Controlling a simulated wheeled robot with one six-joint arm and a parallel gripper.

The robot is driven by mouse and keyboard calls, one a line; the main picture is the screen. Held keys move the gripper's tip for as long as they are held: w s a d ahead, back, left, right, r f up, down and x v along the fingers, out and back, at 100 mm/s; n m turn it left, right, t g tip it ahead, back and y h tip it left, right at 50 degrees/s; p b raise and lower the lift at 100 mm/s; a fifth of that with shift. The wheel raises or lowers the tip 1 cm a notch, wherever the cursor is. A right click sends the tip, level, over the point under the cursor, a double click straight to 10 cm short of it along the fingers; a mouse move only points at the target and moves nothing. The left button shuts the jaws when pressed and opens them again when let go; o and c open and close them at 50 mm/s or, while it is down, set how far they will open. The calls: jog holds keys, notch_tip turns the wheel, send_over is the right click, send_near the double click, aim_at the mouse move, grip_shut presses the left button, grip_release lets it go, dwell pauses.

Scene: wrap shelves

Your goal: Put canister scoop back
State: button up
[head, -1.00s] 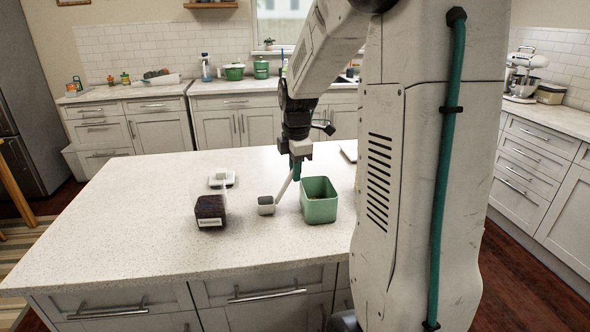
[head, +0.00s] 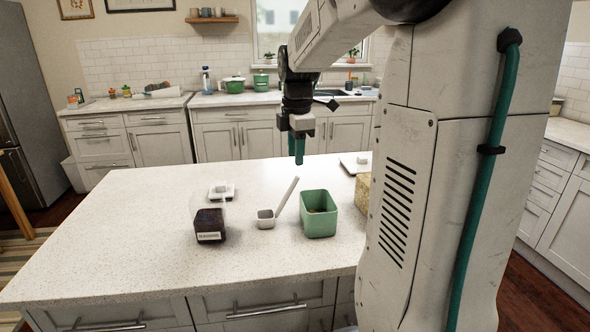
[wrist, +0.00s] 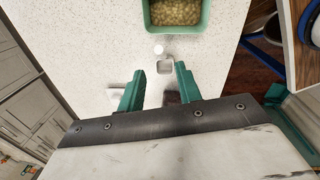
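The white scoop (head: 265,219) rests on the counter, its long handle tilted up to the right. It stands between a clear canister (head: 209,223) with dark contents and a label, at left, and an open green canister (head: 319,217), at right. My gripper (head: 297,158) hangs empty above and behind the scoop, clear of the handle. In the wrist view the teal fingers of my gripper (wrist: 158,85) are apart. The scoop (wrist: 165,66) shows just beyond them, and the green canister (wrist: 150,30) holds pale yellow-green contents.
A white lid (head: 221,192) lies behind the dark canister. Another white lid (head: 352,163) lies at the right rear. A yellowish block-like thing (head: 362,191) is partly hidden by my column. The counter's (head: 110,240) left side is clear.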

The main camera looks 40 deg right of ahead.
jog(key=s+a+r+m, duration=0.1)
jog(key=s+a+m, duration=0.2)
jog(key=s+a, duration=0.35)
jog(key=s+a+r+m, duration=0.1)
jog(key=s+a+m, duration=0.25)
jog(key=a, duration=0.55)
jog(key=s+a+f+m, duration=0.5)
jog(key=s+a+m, duration=0.1)
jog(key=s, duration=0.6)
jog(key=shift+a+f+m, duration=0.2)
jog(key=shift+a+m, duration=0.15)
jog(key=shift+a, duration=0.5)
jog(key=shift+t, duration=0.3)
